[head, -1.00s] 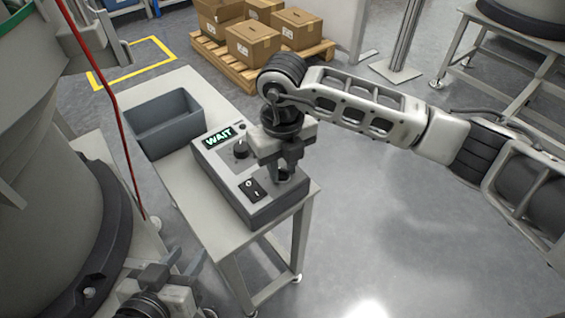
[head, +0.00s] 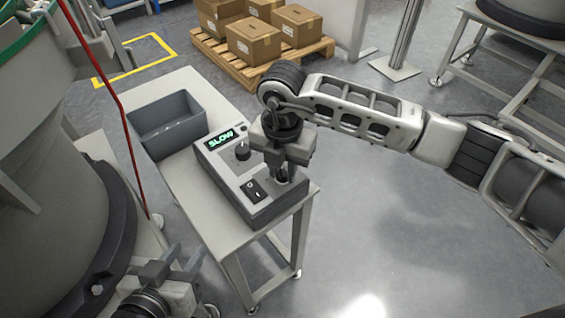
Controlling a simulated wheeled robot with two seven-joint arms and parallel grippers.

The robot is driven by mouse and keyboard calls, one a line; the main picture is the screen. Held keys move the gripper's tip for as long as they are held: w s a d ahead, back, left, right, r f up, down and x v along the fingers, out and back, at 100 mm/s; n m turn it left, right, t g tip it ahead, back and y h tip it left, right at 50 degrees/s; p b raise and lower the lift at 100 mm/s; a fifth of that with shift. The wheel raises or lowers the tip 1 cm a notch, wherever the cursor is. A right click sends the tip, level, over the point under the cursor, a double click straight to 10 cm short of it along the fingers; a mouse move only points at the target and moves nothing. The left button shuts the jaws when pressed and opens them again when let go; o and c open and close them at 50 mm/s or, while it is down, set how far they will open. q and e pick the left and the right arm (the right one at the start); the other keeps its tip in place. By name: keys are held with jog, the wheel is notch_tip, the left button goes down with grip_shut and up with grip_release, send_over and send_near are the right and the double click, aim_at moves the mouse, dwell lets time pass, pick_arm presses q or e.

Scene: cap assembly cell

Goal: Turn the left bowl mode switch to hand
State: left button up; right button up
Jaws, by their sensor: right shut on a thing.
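The grey control box (head: 257,208) stands on a small light table. Its lit display (head: 221,139) reads SLOW in green. A black round knob (head: 242,152) and a black rocker switch (head: 254,190) show on its top. My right gripper (head: 281,174) points down at the right part of the box top and is shut on a dark switch knob there. The fingers hide most of that knob, so its pointing direction cannot be read. My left gripper (head: 172,266) is low at the bottom left, open and empty, away from the box.
A grey open bin (head: 172,135) sits behind the box on the same table (head: 180,88). A large bowl feeder (head: 50,200) fills the left side, with a red cable (head: 122,120) hanging beside it. Cartons on a pallet (head: 240,72) stand behind. The floor at right is clear.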

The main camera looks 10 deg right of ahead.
aim_at(283, 171)
jog(key=shift+r+m+p, duration=0.1)
jog(key=shift+m+p, duration=0.4)
jog(key=shift+m, duration=1.1)
jog(key=o, duration=1)
notch_tip(283, 171, up, 16)
jog(key=p, duration=0.1)
